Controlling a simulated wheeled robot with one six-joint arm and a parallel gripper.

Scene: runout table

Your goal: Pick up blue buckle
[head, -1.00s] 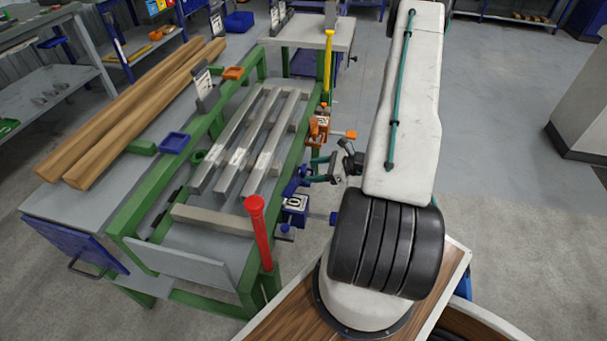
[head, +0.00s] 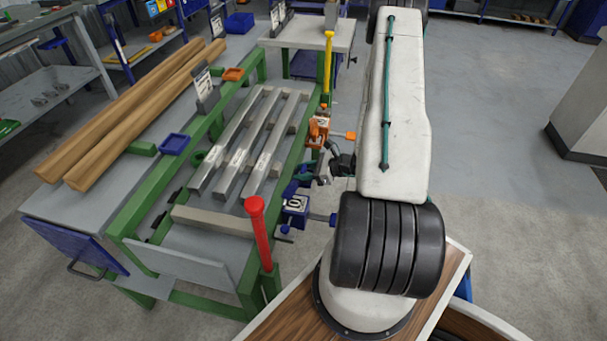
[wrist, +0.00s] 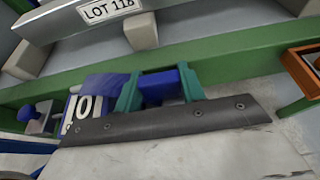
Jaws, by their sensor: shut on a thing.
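The blue buckle (head: 294,205) is on the near side of the green table frame and carries a white label with dark digits. In the wrist view its blue part (wrist: 157,88) sits between the two teal fingers of my gripper (wrist: 158,90), which is shut on it. The white label (wrist: 83,108) shows left of the fingers. In the head view my gripper (head: 304,182) is small and partly hidden by my arm, at the upper part of the buckle. The buckle is still against the frame.
An orange buckle (head: 318,130) is on the same rail just beyond. A red post (head: 259,232) stands at the near corner and a yellow post (head: 328,65) at the far one. Grey metal bars (head: 237,150) lie across the table. The floor to the right is open.

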